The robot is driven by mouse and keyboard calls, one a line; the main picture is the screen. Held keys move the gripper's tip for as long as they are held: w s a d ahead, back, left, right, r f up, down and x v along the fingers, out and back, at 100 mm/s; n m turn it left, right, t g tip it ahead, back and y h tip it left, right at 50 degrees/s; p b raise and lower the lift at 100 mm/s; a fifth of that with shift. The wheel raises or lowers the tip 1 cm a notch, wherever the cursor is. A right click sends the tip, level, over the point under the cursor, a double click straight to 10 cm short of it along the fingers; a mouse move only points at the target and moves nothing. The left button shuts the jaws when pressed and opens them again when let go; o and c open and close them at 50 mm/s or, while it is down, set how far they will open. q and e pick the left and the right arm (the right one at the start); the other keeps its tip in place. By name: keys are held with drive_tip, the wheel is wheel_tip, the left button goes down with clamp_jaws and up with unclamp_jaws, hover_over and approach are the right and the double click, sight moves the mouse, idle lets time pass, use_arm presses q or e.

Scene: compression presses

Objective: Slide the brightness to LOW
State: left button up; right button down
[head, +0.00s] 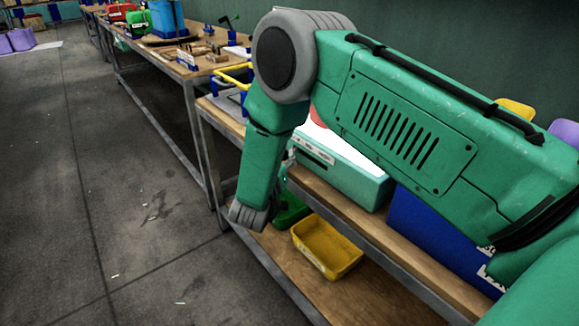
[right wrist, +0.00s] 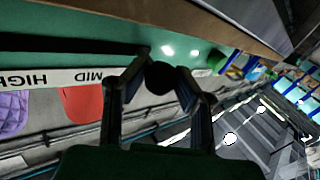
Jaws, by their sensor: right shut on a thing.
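A teal box (head: 345,170) with a white label strip stands on the bench in the head view. In the right wrist view its teal face (right wrist: 215,52) is upside down, with a dark slot and a label strip (right wrist: 65,78) reading HIGH and MID. A round black knob (right wrist: 161,77) sits to the right of MID, near the slot's right end. My right gripper (right wrist: 161,84) is shut on the knob, one finger on each side. No LOW label shows; that part of the strip is hidden behind the gripper. In the head view my right gripper (head: 288,165) is mostly hidden by my arm. My left gripper is not in view.
A blue bin (head: 430,235) is partly behind my arm. Another bench (head: 165,60) with tools runs to the back left.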

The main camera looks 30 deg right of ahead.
drive_tip(key=shift+w+d, duration=0.15)
drive_tip(key=shift+w, duration=0.1)
drive_tip(key=c, duration=1.2)
unclamp_jaws()
drive_tip(key=shift+w+d, duration=0.1)
drive_tip(key=shift+d, duration=0.1)
drive_tip(key=shift+w+d+f, duration=0.3)
drive_tip(key=shift+f, duration=0.05)
drive_tip(key=shift+s+a+r, duration=0.1)
drive_tip(key=shift+s+r, duration=0.1)
drive_tip(key=shift+s+a, duration=0.15)
drive_tip(key=shift+a, duration=0.65)
drive_tip(key=v, duration=1.1)
drive_tip(key=shift+d+f, duration=0.1)
drive_tip(key=shift+d, duration=0.15)
